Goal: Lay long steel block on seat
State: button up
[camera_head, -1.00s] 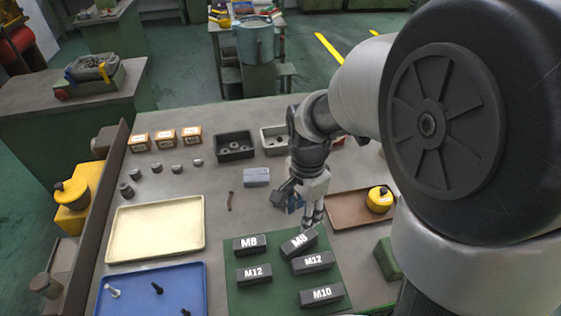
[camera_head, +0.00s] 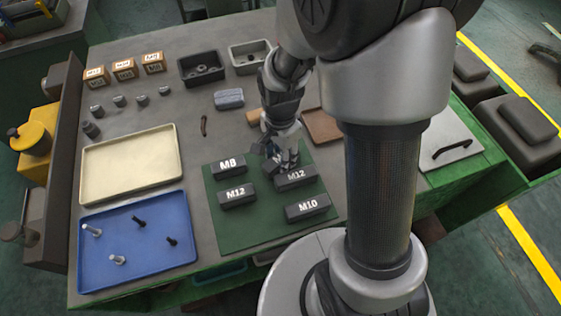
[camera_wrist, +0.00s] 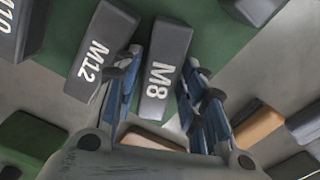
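My gripper (camera_head: 280,162) is low over the upper right of a green mat (camera_head: 235,234). In the wrist view its blue-padded fingers (camera_wrist: 160,88) are apart, one on each side of a dark block marked M8 (camera_wrist: 165,75). I cannot tell whether the right finger touches it. Other dark blocks lie on the mat: another M8 (camera_head: 228,165), an M12 (camera_head: 238,193), a second M12 (camera_head: 296,178) and an M10 (camera_head: 307,207). I cannot tell which thing is the seat.
A cream tray (camera_head: 105,152) and a blue tray (camera_head: 150,252) with several bolts lie left of the mat. Behind are a pale blue-grey block (camera_head: 229,98), a dark bin (camera_head: 218,82) and a light bin (camera_head: 262,46). A brown tray (camera_head: 322,134) is right of my gripper.

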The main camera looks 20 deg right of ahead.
jog(key=shift+f, duration=0.35)
jog(key=shift+r, duration=0.1)
jog(key=shift+c, duration=0.5)
grip_shut()
